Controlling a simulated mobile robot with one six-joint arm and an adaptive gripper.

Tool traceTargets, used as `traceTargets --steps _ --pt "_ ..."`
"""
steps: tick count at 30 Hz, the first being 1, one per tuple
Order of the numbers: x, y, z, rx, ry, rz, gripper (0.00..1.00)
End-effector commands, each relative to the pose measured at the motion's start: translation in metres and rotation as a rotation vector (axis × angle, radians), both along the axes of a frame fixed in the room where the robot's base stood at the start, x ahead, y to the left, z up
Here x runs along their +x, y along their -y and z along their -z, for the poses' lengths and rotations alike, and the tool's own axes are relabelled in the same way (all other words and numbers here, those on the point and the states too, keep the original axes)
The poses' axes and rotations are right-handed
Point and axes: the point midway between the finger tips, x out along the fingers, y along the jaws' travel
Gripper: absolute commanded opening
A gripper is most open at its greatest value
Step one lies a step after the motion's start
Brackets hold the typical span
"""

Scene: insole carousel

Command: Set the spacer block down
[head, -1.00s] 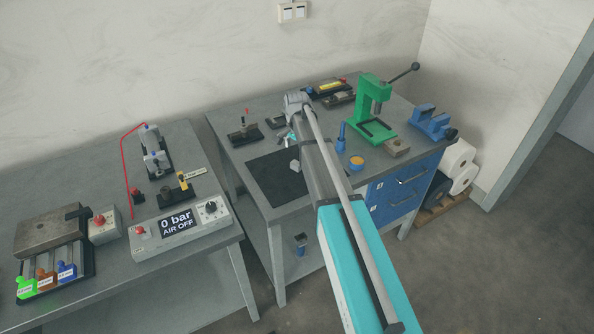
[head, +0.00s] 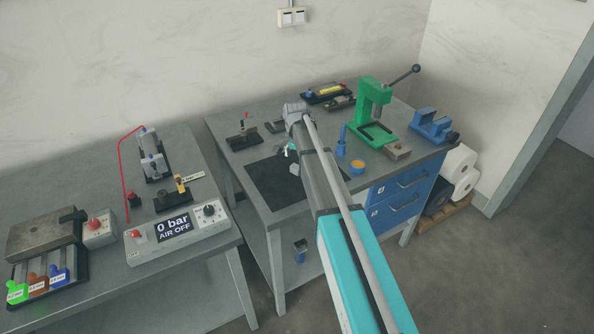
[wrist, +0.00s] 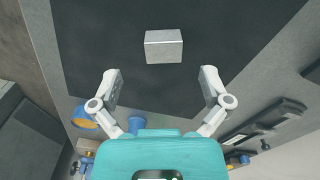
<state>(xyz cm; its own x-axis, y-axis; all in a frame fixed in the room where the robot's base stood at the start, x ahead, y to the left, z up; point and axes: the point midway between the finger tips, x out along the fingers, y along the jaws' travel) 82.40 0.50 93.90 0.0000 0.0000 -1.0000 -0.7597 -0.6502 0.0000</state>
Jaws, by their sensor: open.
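The spacer block, a small silvery-grey block (wrist: 163,47), rests on the black mat (wrist: 90,45) in the wrist view. My gripper (wrist: 161,80) is open and empty. Its two white fingers with grey pads are spread wider than the block. The block shows beyond the fingertips, about midway between them and apart from both. In the head view the mat (head: 268,188) lies on the right-hand bench, with my gripper (head: 291,151) over its far part. The block there is small and largely hidden by my arm.
A green press (head: 374,112), a blue vise (head: 432,124) and an orange-topped blue cup (head: 358,167) stand right of my arm. A black-based fixture (head: 243,138) stands behind the mat. The left bench holds an air panel (head: 178,234). The mat around the block is clear.

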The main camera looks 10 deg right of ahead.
Motion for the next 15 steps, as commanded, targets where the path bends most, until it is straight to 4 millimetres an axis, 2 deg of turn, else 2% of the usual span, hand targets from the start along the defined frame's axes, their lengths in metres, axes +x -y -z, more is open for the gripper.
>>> traceTargets --steps 15 --pt "0.003 -0.004 0.04 0.0 0.0 0.0 0.97"
